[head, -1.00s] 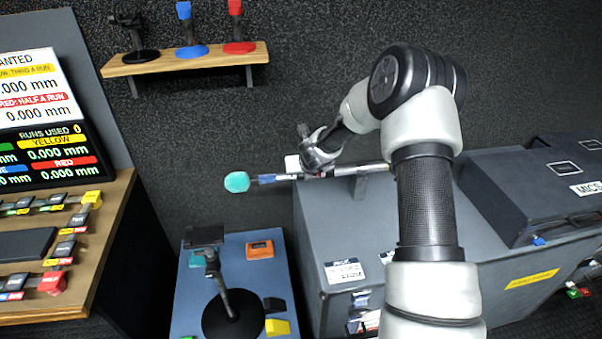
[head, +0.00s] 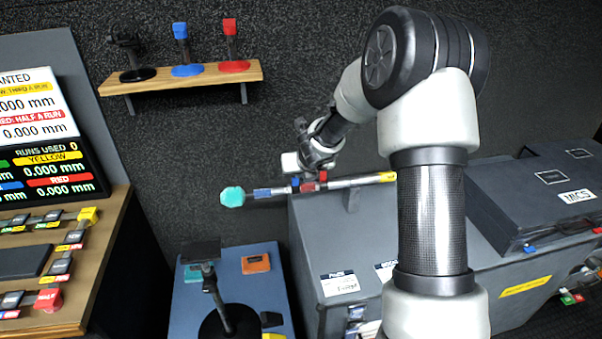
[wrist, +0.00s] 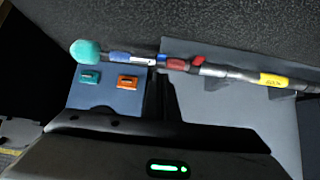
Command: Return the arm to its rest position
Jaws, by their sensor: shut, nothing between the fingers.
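My arm reaches up from the lower right, bends at a high elbow and comes down to my gripper (head: 316,162) in the middle of the head view. In the wrist view my gripper's dark fingers (wrist: 157,92) are together and empty. They overlap the near side of a boom pole in the picture; whether they touch it I cannot tell. The boom pole (head: 345,183) has a teal foam tip (head: 232,196) and blue, red and yellow bands. It lies across supports on a grey cabinet (head: 310,235), its tip overhanging to the left, and also shows in the wrist view (wrist: 222,72).
A blue surface (head: 205,300) holds a black stand (head: 218,290) and teal and orange pieces. A wooden console (head: 105,265) and a screen (head: 50,165) are at left. A dark case (head: 535,195) sits at right.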

